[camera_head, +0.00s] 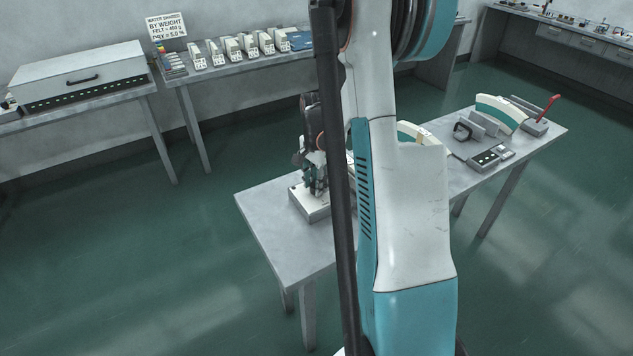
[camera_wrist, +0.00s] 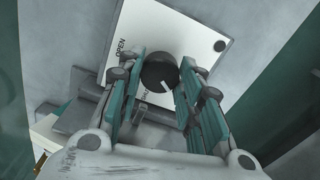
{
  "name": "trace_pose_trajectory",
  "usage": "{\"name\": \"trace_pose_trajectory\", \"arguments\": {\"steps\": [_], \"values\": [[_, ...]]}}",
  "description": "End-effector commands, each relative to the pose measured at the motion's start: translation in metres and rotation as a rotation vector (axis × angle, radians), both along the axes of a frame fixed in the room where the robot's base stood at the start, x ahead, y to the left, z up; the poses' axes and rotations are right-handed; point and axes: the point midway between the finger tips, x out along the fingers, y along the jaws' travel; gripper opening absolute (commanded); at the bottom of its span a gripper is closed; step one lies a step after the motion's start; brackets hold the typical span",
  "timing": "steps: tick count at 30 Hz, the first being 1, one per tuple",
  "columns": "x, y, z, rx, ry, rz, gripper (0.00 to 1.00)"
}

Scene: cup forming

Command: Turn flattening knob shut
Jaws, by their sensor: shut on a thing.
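The flattening knob (camera_wrist: 158,68) is a round black knob with a white pointer mark at its lower right. It sits on a pale plate (camera_wrist: 190,28) that carries the word OPEN at its left and a second label, mostly hidden, below the knob. My gripper (camera_wrist: 163,73) has its teal fingers on both sides of the knob and is shut on it. In the head view my gripper (camera_head: 314,176) is over a small pale box (camera_head: 311,206) on the near part of the table, and the knob is hidden there.
The grey table (camera_head: 280,240) runs back right, with a curved cream piece (camera_head: 500,110), a red-handled tool (camera_head: 546,107) and a control box (camera_head: 484,160) on it. My arm hides its middle. A wall bench (camera_head: 225,70) stands behind. Green floor is open around the table.

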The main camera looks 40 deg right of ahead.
Motion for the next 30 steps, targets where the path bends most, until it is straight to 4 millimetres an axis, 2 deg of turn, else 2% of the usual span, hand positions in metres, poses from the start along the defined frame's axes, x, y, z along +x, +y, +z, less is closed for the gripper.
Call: {"name": "trace_pose_trajectory", "arguments": {"steps": [18,30], "values": [[0.0004,-0.0004,0.0001,-0.001,-0.001,-0.580,0.09],[0.0004,-0.0004,0.0001,0.000,-0.001,-0.864,0.09]]}}
